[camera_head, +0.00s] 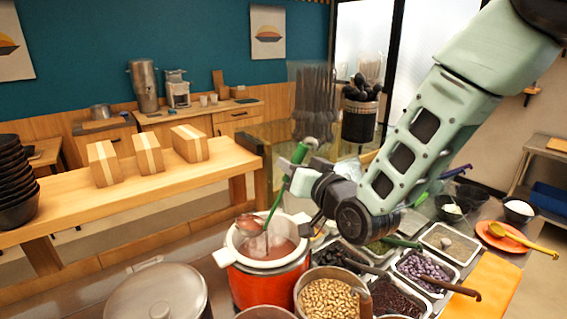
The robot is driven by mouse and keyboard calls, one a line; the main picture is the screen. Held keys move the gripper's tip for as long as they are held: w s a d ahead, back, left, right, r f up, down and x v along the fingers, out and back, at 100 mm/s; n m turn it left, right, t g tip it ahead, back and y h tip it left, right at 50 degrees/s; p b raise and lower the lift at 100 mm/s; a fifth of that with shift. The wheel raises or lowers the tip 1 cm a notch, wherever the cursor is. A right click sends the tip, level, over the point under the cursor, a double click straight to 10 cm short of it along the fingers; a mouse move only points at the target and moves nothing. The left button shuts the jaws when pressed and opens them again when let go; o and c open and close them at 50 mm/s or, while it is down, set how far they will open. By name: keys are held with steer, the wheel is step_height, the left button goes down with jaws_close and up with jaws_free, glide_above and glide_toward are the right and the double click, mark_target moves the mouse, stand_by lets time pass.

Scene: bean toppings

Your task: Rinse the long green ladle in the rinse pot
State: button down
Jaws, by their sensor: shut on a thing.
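The long green ladle (276,202) is held by its handle, steeply slanted, its top end up and to the left of my gripper. Its lower end is over an orange pot (268,284) with a white rim and reddish-brown liquid. A metal bowl (249,224) with brown on it shows at the pot's back left, apparently the ladle's; I cannot tell whether it touches the liquid. My gripper (291,181) is shut on the handle, above the pot's back right. My wrist hides part of the area behind. I cannot tell for certain that this pot is the rinse pot.
A pot of beans (328,298) stands close on the right, and a lidded metal pot (158,294) on the left. Topping trays (427,272) lie under my arm. A dark utensil holder (360,120) stands behind. A wooden counter (120,201) carries several boxes.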

steer(key=w+d+f+m+b, duration=0.2)
steer(key=d+f+m, duration=0.3)
steer(key=f+m, duration=0.1)
steer(key=w+d+f+m+b, duration=0.3)
steer(key=d+f+m, duration=0.3)
steer(key=f, duration=0.2)
steer(key=shift+w, duration=0.3)
stand_by(0.6)
steer(key=shift+f, duration=0.1)
steer(key=shift+a, duration=0.1)
stand_by(1.1)
